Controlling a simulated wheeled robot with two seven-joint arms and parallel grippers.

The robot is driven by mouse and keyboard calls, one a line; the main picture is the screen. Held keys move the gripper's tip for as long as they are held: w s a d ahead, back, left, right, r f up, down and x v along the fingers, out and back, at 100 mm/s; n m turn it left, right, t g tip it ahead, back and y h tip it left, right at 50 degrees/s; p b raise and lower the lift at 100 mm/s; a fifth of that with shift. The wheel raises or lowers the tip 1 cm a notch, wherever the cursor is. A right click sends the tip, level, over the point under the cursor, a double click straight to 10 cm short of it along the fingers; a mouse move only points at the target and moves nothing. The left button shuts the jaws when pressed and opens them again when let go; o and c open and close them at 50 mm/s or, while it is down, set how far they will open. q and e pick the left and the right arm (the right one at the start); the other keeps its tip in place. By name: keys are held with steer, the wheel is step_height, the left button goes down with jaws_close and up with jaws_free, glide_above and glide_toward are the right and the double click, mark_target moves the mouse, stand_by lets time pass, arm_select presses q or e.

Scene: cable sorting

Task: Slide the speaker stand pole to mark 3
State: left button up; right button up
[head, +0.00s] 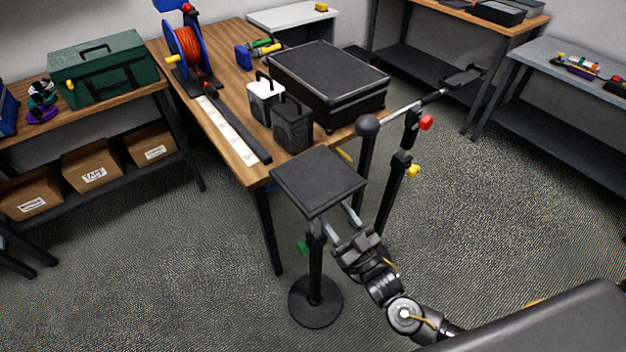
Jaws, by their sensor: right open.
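The speaker stand stands on the floor in the lower middle, upright on a round black base (315,301). Its black pole (315,265) carries a flat square black plate (318,180) on top. A green knob (302,247) sits on the pole's left side. My right gripper (338,220) is open, just under the plate's near right edge and close to the pole's upper part. The plate partly hides the fingertips, and I cannot tell whether they touch the pole. No numbered marks can be read on the pole. My left gripper is out of view.
A second black stand (395,185) with a red knob (426,122) and a boom rises close on the right. The wooden table (222,135) behind holds a cable reel (187,50), black case (330,75) and small boxes. The carpet at left is clear.

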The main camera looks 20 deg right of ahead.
mark_target(317, 190)
steer(key=p+x, duration=0.2)
steer(key=x, duration=0.8)
steer(key=shift+w+p, duration=0.4)
steer(key=shift+a, duration=0.15)
